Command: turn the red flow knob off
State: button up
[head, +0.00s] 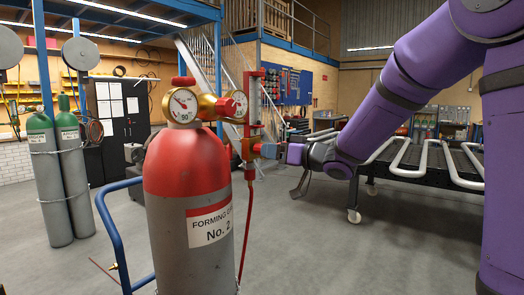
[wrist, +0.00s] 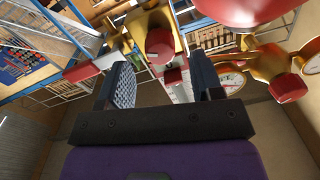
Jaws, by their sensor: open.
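The gas cylinder (head: 190,215) has a red top and a label reading "FORMING" and "No. 2". Its brass regulator carries two round gauges (head: 183,105). My gripper (head: 268,150) comes in from the right, close to this block. The red flow knob (wrist: 160,45) shows in the wrist view, in the gap between my two open fingers and near their tips. I cannot tell whether either finger touches it.
Another red knob (wrist: 288,88) on brass and a gauge (wrist: 232,80) lie just right of my fingers in the wrist view. A red hose (head: 246,225) hangs below the block. A blue cart handle (head: 112,235) stands left of the cylinder. A rack with white coils (head: 425,160) stands behind my arm.

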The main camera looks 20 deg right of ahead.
jog(key=shift+x, duration=2.05)
jog(key=c, duration=0.9)
